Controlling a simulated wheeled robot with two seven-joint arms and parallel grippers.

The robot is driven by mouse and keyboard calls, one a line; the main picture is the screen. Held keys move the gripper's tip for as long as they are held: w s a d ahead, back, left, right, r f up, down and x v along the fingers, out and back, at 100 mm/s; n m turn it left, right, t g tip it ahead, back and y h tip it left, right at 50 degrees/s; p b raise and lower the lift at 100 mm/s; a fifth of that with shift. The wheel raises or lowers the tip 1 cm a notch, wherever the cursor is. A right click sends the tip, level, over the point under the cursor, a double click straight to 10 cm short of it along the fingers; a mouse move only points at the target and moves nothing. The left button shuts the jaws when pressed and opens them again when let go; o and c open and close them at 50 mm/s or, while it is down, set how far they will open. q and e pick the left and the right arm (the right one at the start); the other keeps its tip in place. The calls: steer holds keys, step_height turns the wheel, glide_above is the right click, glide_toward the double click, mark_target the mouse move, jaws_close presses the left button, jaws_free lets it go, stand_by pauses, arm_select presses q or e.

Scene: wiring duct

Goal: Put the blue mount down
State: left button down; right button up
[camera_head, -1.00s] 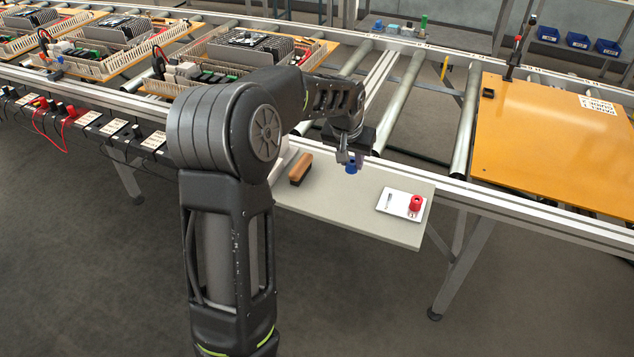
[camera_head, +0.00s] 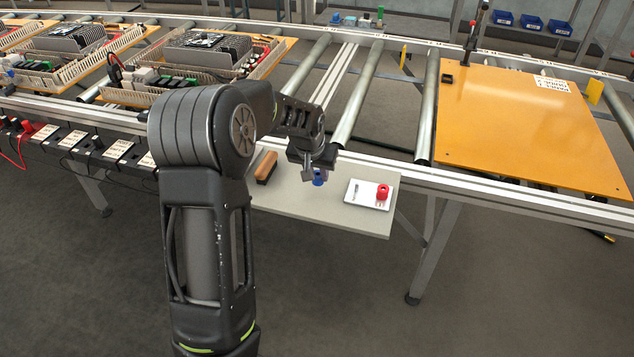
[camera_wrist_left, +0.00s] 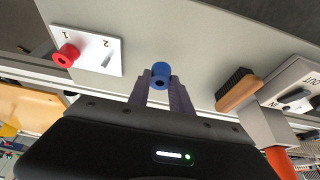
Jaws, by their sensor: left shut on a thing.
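The blue mount (camera_head: 319,178) is a small blue cylinder held in the fingertips of my left gripper (camera_head: 316,172). In the left wrist view the blue mount (camera_wrist_left: 161,74) sits between the two shut fingers (camera_wrist_left: 161,92). It is over the grey shelf (camera_head: 300,205); whether it touches the shelf I cannot tell. A white plate (camera_head: 358,191) with labels 1 and 2 lies to the right on the shelf. My right gripper is not in view.
A wooden-handled brush (camera_head: 265,167) lies on the shelf left of my gripper. Shelf between brush and plate is bare.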

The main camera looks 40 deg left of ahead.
mark_target(316, 178)
arm_select(q)
steer(key=shift+f, duration=1.85)
steer(key=shift+f, duration=0.15)
steer(key=c, duration=1.2)
jaws_free()
steer(key=shift+o, duration=0.2)
steer(key=shift+r, duration=0.4)
steer(key=v, duration=1.1)
steer(key=shift+r, duration=0.25)
steer(key=shift+s+d, duration=0.1)
